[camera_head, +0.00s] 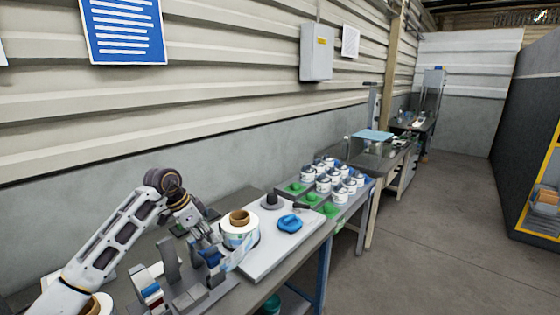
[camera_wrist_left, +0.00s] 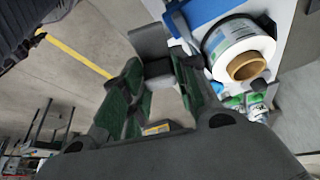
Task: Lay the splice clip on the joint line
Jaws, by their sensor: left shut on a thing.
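My left gripper (camera_head: 208,243) reaches down over the grey labeller (camera_head: 195,292), beside the white label reel (camera_head: 239,232) with its brown core. In the left wrist view the gripper (camera_wrist_left: 155,75) has its green-padded fingers closed about a grey piece (camera_wrist_left: 150,42) at their tips. I cannot tell for sure whether this piece is the splice clip. The reel (camera_wrist_left: 238,50) also shows to the right of the fingers in the wrist view. A blue part (camera_head: 208,257) sits just below the gripper. The joint line cannot be made out. My right gripper is not in view.
A pale board (camera_head: 262,255) on the bench carries a blue object (camera_head: 290,223), a dark round piece (camera_head: 270,202) and a small dark stick. The wall is close behind; the aisle floor (camera_head: 400,245) is clear.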

